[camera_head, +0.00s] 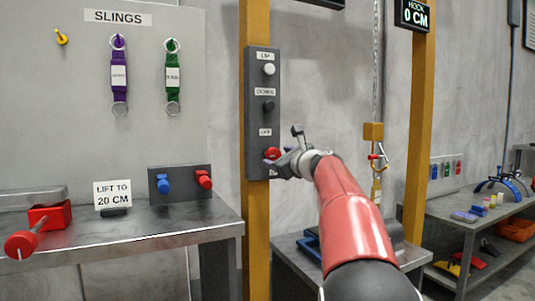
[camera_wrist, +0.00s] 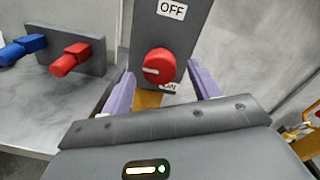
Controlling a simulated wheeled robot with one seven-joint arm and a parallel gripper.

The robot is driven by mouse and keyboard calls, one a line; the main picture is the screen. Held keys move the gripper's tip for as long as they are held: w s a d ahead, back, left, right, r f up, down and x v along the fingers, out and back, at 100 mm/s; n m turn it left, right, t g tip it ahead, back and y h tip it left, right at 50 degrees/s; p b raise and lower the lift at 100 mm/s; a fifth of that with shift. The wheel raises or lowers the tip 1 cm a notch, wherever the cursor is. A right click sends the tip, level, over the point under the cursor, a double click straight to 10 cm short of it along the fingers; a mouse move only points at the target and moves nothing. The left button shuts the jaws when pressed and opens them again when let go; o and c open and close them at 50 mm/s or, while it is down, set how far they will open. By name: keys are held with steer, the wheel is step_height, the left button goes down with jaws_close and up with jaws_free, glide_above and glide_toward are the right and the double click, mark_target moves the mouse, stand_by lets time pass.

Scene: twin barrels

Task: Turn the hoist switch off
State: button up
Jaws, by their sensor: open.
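The hoist switch is a round red knob (camera_wrist: 158,66) with a white line across its left half. An OFF label (camera_wrist: 172,9) is above it and a partly hidden ON label (camera_wrist: 169,87) is just below. In the head view the knob (camera_head: 271,154) is low on the grey control box (camera_head: 263,100), partly behind my gripper (camera_head: 283,160). In the wrist view my gripper (camera_wrist: 160,72) is open, with one lavender finger on each side of the knob and gaps between. I see no contact with the knob.
The box also has a white UP button (camera_head: 269,69) and a dark DOWN button (camera_head: 268,106). It is on a yellow post (camera_head: 257,220). A grey panel with blue and red knobs (camera_head: 180,182) stands on the left bench. The hook display (camera_head: 414,15) reads 0 CM.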

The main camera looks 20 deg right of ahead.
mark_target(276, 156)
steer(key=shift+w+a+p, duration=0.15)
steer(key=shift+w+p, duration=0.25)
steer(key=shift+w, duration=1.35)
steer(key=shift+c, duration=0.2)
steer(key=c, duration=0.9)
